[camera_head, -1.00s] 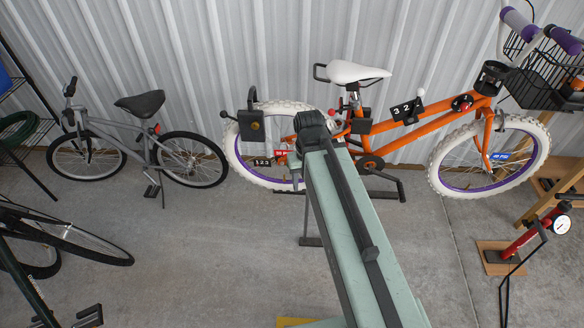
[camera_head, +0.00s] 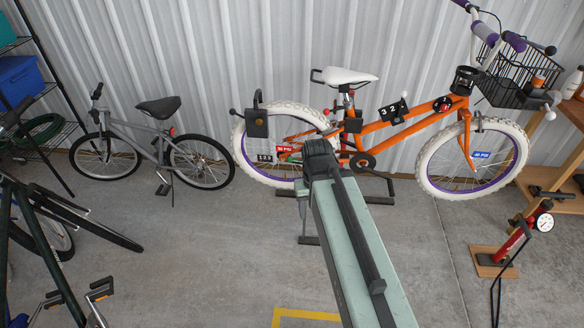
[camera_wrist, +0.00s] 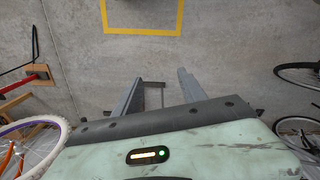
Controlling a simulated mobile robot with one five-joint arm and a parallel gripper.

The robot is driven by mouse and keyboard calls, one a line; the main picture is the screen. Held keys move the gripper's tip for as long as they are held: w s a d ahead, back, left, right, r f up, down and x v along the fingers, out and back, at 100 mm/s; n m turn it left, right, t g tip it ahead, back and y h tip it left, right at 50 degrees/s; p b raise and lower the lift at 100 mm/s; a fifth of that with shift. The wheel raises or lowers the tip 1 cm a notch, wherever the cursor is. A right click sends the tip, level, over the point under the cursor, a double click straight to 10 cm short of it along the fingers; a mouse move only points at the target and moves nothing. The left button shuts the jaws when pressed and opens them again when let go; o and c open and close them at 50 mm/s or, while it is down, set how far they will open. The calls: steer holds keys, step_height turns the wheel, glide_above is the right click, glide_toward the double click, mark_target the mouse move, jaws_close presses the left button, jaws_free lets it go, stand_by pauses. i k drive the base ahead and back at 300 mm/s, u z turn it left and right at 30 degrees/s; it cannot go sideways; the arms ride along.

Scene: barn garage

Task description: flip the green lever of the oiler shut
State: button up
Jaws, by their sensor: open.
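I cannot surely pick out the oiler or its green lever. A small green and orange spot (camera_head: 285,154) shows by the rear wheel of the orange bicycle (camera_head: 388,122) in the head view, too small to make out. My arm reaches forward, and its dark end (camera_head: 318,152) overlaps the lower rear of the bicycle in the picture. In the wrist view my gripper (camera_wrist: 160,80) is open and empty, its two fingers spread over bare concrete floor.
A grey bicycle (camera_head: 152,138) stands at left by the metal wall. Dark bicycles (camera_head: 75,220) fill the left foreground. A red pump with gauge (camera_head: 512,243) and a wooden stand (camera_head: 560,178) are at right. Yellow floor tape (camera_wrist: 142,32) marks part of the open concrete.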

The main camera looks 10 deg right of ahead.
mark_target(290, 159)
steer(key=u, duration=4.2)
steer(key=k, duration=1.3)
steer(key=z, duration=0.75)
steer(key=i, duration=1.05)
steer(key=u, duration=0.05)
